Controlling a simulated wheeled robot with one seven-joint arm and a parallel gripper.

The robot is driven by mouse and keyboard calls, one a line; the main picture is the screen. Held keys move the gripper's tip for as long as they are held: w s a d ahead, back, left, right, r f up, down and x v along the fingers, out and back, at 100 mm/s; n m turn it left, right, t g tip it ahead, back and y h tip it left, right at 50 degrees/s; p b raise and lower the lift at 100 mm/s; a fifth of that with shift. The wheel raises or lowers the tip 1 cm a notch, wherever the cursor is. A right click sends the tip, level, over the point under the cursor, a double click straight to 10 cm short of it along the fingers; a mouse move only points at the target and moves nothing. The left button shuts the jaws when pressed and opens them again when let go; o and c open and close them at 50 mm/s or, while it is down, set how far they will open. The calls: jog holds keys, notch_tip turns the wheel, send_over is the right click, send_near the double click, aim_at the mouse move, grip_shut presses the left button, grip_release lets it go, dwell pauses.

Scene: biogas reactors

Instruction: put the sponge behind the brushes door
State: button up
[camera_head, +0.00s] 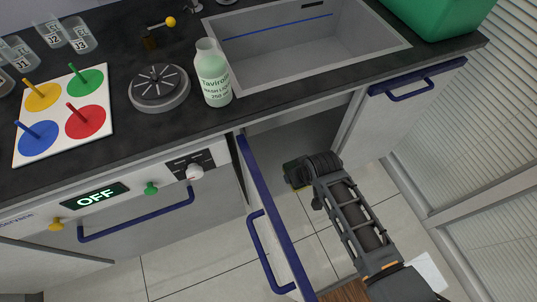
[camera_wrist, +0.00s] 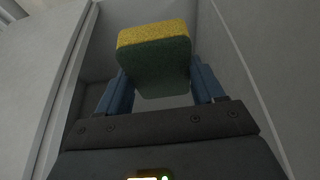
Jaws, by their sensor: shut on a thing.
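The sponge (camera_wrist: 154,60) is yellow on one face and dark green on the other. In the wrist view it sits between the two blue fingers of my gripper (camera_wrist: 160,88), which is shut on it. In the head view my gripper (camera_head: 303,172) reaches into the open cabinet under the sink, and only a bit of the sponge (camera_head: 291,172) shows at its tip. The cabinet door (camera_head: 268,215), with a blue edge and blue handle, stands open to the left of my arm. No label for brushes is readable. The wrist view shows pale cabinet walls around the sponge.
A second door with a blue handle (camera_head: 415,85) is at the right of the opening. A dishwasher-like panel reading OFF (camera_head: 95,196) is to the left. Above are the sink (camera_head: 290,50), a soap bottle (camera_head: 213,75) and a round scale-like device (camera_head: 159,88).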

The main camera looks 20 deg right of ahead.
jog(key=s+d+f+b+x, duration=0.1)
jog(key=s+b+x, duration=0.2)
jog(key=b+x, duration=1)
jog(key=s+d+f+b+x, duration=0.1)
jog(key=s+b+x, duration=0.2)
jog(key=b+x, duration=1)
jog(key=w+a+f+b, duration=0.1)
jog(key=w+f+b, duration=0.1)
jog(key=w+f, duration=0.1)
jog(key=w+a+f+b, duration=0.1)
jog(key=w+f+b, duration=0.1)
jog(key=w, duration=0.2)
jog(key=w+a+f+b, duration=0.2)
jog(key=w+f, duration=0.1)
jog(key=w, duration=0.1)
jog(key=shift+w+f, duration=0.3)
jog(key=shift+w, duration=0.1)
jog(key=shift+w+f+b, duration=0.1)
jog(key=shift+f+b, duration=1.5)
jog(key=shift+f, duration=0.4)
jog(key=o, duration=0.5)
jog(key=shift+f, duration=0.1)
jog(key=o, duration=0.4)
jog(key=shift+o, duration=0.2)
